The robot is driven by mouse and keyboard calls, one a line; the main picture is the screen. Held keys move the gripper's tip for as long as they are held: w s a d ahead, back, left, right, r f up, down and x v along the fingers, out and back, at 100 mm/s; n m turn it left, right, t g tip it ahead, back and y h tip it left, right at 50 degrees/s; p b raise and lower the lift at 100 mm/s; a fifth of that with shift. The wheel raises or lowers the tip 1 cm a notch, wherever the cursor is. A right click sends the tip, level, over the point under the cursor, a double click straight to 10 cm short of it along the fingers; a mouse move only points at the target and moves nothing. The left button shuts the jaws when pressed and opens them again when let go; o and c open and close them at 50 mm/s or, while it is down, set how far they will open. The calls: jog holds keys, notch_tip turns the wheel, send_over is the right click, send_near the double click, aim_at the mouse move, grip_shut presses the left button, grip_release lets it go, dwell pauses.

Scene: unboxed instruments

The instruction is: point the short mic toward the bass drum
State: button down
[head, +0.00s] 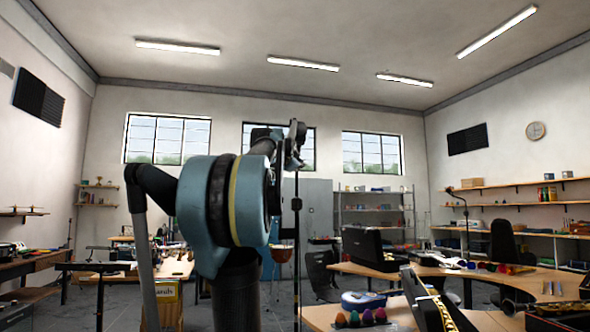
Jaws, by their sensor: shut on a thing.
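My gripper (294,145) is in the middle of the head view, raised in front of the windows. It is small and dark here, partly hidden behind my blue arm joint, and shut at the top of a thin dark upright pole. The pole looks like a mic stand (298,250), with a thicker collar partway up. It runs straight down past the bottom edge, so its base is out of view. I cannot make out the mic head or which way it points. No bass drum can be made out for sure. A small reddish-orange round thing (281,252) stands behind the pole.
A wooden bench (30,262) stands at left. A grey cabinet (316,210) and shelves line the back. Grey floor shows between.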

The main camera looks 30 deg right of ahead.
jog(key=c, duration=1.7)
grip_release()
jog(key=shift+o, duration=0.2)
jog(key=v, duration=1.2)
jog(key=shift+w+a, duration=0.15)
jog(key=shift+w, duration=0.05)
